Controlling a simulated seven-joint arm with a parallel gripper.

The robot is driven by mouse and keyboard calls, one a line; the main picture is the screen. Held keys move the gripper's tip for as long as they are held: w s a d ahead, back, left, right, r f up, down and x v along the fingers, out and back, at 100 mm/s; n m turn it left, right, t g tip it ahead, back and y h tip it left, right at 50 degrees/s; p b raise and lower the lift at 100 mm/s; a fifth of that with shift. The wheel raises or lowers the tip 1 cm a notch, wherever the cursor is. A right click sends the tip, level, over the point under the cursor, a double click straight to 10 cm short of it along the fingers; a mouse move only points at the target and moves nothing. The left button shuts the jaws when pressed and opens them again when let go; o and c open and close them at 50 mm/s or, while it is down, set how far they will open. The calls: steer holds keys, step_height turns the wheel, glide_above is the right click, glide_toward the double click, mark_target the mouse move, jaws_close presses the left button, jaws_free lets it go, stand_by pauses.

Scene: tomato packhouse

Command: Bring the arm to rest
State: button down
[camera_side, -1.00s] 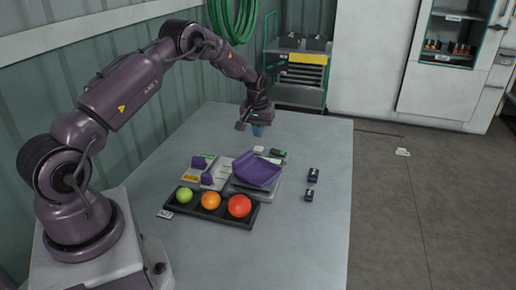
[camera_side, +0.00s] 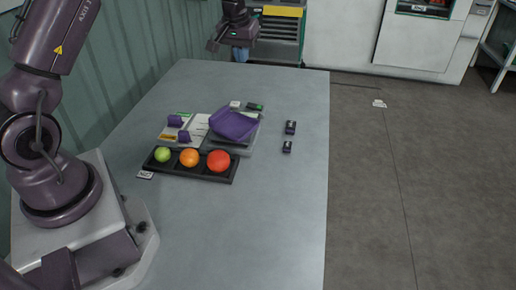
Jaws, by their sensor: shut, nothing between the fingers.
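My gripper (camera_side: 240,54) hangs fingers down near the far edge of the table (camera_side: 270,215), at the top of the view. Its fingers are small and bluish in the picture and look closed, with nothing seen in them. It is well apart from the objects on the table. The upper part of my arm is cut off by the top of the picture.
A black tray (camera_side: 151,167) holds a green, an orange and a red tomato (camera_side: 218,161). Behind it are a purple dish (camera_side: 234,124) on a grey device, and cards (camera_side: 197,128). Two small dark items (camera_side: 290,127) lie right. The table's front is clear.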

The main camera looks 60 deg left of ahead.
steer(key=s+d+r+m+t, duration=0.2)
steer(key=s+d+r+m, duration=0.2)
steer(key=s+d+r, duration=1)
steer(key=s+d+m, duration=0.1)
steer(key=s+d, duration=0.2)
steer(key=s, duration=0.4)
steer(key=s+d+m+t+h, duration=0.1)
steer(key=s+d+m, duration=0.1)
steer(key=s, duration=0.5)
steer(key=shift+d+r, duration=0.3)
steer(key=shift+d, duration=0.55)
